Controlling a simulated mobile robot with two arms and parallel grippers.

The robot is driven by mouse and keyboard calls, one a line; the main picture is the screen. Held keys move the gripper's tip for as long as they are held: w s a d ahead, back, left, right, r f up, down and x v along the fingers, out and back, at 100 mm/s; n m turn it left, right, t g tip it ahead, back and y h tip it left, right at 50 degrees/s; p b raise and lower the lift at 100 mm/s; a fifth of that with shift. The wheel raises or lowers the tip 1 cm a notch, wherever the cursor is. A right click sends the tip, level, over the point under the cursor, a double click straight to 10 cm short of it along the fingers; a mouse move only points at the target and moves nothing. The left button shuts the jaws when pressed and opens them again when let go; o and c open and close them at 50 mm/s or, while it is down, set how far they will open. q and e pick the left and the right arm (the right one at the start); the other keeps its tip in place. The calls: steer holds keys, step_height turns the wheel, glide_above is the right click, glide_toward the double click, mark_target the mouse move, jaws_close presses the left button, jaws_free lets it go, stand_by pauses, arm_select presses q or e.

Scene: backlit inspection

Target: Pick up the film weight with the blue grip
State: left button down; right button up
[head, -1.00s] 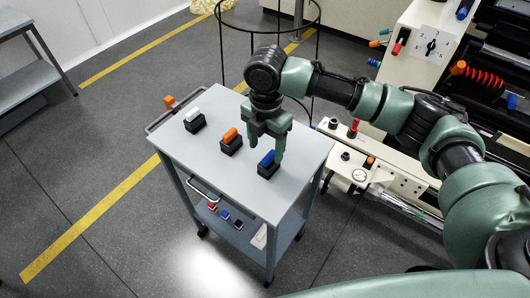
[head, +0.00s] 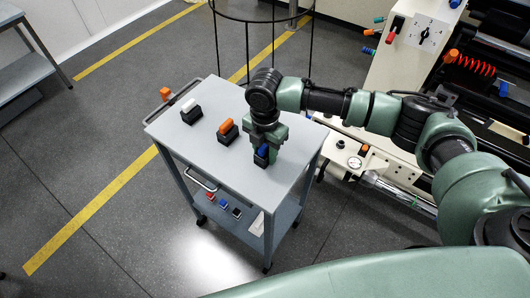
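The film weight with the blue grip (head: 262,151) is a small black block on the grey cart top (head: 215,160), near its right end. The fingers and wrist hide part of the weight. I cannot tell whether the fingers press on the grip. The weight appears to stand on the cart top. My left gripper is not in view.
A weight with an orange grip (head: 228,130) and one with a white grip (head: 190,110) stand to the left on the cart top. Small coloured items (head: 223,205) lie on the lower shelf. A machine (head: 420,45) stands at the right.

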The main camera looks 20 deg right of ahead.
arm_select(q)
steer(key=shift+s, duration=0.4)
arm_select(e)
jaws_close()
steer(key=shift+r, duration=0.1)
